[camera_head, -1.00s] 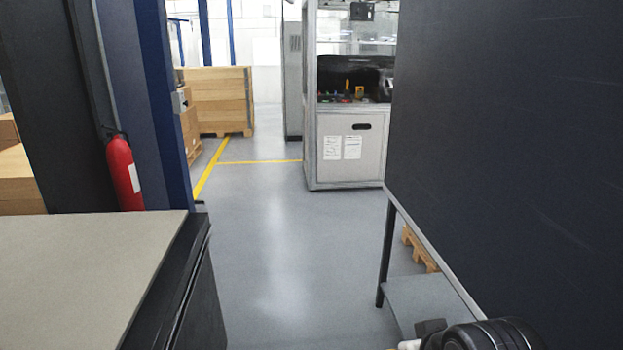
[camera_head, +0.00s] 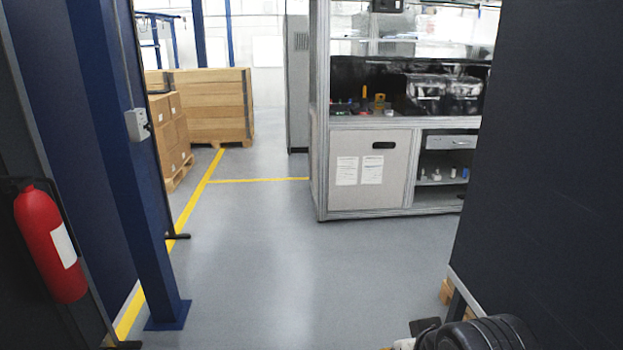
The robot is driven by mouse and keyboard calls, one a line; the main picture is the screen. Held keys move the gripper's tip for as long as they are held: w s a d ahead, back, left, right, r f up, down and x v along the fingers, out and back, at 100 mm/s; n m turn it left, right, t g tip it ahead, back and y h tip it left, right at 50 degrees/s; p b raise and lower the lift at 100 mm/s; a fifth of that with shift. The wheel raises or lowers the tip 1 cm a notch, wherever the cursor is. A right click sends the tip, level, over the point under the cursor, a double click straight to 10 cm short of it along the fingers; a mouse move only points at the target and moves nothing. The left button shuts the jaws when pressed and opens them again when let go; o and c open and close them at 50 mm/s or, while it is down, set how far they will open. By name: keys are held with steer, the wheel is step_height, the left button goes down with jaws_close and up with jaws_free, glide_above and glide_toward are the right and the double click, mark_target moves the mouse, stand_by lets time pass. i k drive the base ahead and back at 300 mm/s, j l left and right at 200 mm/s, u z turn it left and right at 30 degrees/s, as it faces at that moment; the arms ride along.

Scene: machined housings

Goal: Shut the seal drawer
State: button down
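In the head view, a grey workstation (camera_head: 367,205) stands ahead, right of the middle. Under its worktop on the right is a drawer front (camera_head: 449,142) with a small handle, above an open shelf. I cannot tell whether this is the seal drawer or how far it is out. Part of my arm shows at the bottom right edge. My gripper's fingers cannot be made out there, so its state does not show. The workstation is well beyond my arm.
A dark panel (camera_head: 550,150) closes off the right side. A blue post (camera_head: 118,170) and a red fire extinguisher (camera_head: 50,243) stand at the left. Wooden crates (camera_head: 212,105) are at the back left. The grey floor (camera_head: 290,260) between is clear.

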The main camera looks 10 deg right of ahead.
mark_target(445, 138)
steer(key=i+j+u, duration=0.1)
steer(key=i, duration=2.15)
steer(key=i+l+z, duration=0.25)
steer(key=i+z, duration=0.25)
steer(key=i, duration=0.25)
steer(key=i+z, duration=0.5)
steer(key=i, duration=0.25)
steer(key=i+j+z, duration=0.45)
steer(key=i, duration=0.3)
steer(key=i+l+u, duration=0.3)
steer(key=i+l, duration=0.4)
steer(key=i, duration=0.25)
steer(key=i+l+u, duration=0.35)
steer(key=i+l, duration=0.5)
